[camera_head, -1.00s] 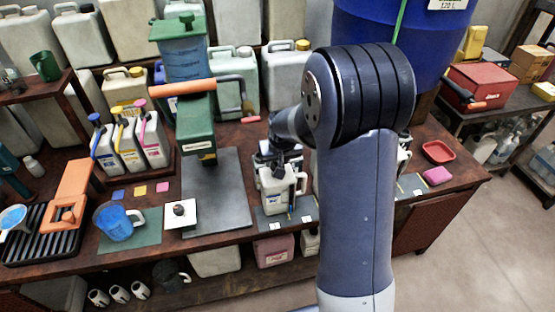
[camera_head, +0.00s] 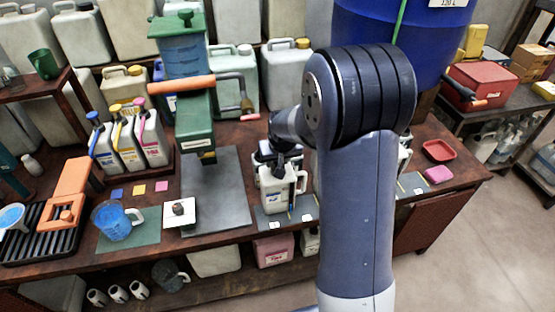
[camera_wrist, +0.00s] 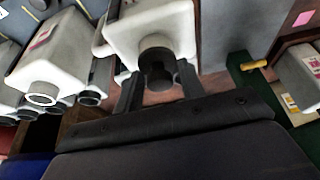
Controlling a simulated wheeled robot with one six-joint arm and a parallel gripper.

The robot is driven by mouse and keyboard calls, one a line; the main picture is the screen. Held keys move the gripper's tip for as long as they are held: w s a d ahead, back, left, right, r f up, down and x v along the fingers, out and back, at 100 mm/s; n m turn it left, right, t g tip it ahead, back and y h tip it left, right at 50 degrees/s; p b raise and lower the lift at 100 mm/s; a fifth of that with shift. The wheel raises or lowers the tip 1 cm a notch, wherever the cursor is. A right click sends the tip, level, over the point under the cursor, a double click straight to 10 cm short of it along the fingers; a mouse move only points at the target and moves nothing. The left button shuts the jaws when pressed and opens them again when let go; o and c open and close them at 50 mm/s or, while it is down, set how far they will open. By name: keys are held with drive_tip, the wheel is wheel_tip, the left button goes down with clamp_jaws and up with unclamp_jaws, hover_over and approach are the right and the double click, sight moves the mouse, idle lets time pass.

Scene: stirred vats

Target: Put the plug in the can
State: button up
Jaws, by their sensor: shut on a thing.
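The white can (camera_head: 274,196) stands on a grey mat on the bench, below my arm; its body also shows in the wrist view (camera_wrist: 150,28). The dark round plug (camera_wrist: 156,69) is between my gripper's two fingers (camera_wrist: 157,88), right at the can's neck. My gripper is shut on the plug. In the head view my gripper (camera_head: 277,158) is over the can's top and hides the mouth. I cannot tell how deep the plug sits in the mouth.
Another white can with an open round neck (camera_wrist: 42,93) stands beside it in the wrist view. A green press with an orange handle (camera_head: 183,86) stands left of the can on a grey plate (camera_head: 228,200).

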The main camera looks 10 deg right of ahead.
drive_tip(key=shift+f, duration=0.1)
drive_tip(key=o, duration=1.6)
drive_tip(key=shift+r+p, duration=2.45)
drive_tip(key=shift+r, duration=1.4)
drive_tip(key=shift+f, duration=0.15)
drive_tip(key=shift+f+b, duration=1.85)
drive_tip(key=shift+f, duration=0.9)
